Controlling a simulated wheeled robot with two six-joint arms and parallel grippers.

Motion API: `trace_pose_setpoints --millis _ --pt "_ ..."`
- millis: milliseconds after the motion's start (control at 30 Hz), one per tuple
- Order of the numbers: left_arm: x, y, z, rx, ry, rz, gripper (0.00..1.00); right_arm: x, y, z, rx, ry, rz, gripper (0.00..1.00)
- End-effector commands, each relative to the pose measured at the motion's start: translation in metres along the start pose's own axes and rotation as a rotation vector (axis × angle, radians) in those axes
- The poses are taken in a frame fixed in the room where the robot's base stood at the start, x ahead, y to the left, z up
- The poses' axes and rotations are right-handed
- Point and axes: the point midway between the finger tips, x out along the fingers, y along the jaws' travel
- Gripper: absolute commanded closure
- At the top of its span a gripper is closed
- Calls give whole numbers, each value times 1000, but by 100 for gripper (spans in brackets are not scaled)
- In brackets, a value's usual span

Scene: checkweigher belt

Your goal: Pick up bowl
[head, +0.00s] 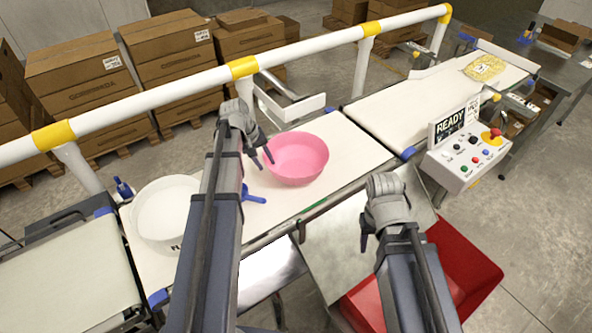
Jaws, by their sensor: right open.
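A round pink bowl (297,160) stands upright on the white belt (335,133) in the middle of the head view. My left gripper (267,167) is at the bowl's left rim, its two fingertips pointing down with a small gap between them. Whether the rim is between the fingers, or they grip it, I cannot tell. My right gripper (370,243) is open and empty, to the right of the bowl and nearer to me, over the sloping metal plate.
A white round tub (166,205) stands on the belt at left, partly behind my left arm. A blue piece (252,196) shows near the bowl. A control box (470,150) reads READY. A red bin (470,262) is at lower right. A white rail (200,80) runs behind the belt.

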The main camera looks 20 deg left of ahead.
Motion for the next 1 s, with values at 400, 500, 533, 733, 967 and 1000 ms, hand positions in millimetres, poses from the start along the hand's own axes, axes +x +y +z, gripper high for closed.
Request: trace_pose_setpoints --millis 400,500,533,733,967,1000 --pt "9 0 0 1 0 0 70 8 -1 0 0 0 0 50" --pt "9 0 0 1 0 0 82 8 -1 0 0 0 0 50" --pt "9 0 0 1 0 0 85 8 -1 0 0 0 0 50" --pt "9 0 0 1 0 0 100 8 -1 0 0 0 0 50" --pt "9 0 0 1 0 0 100 8 -1 0 0 0 0 50" --pt "9 0 0 1 0 0 100 8 -1 0 0 0 0 50"
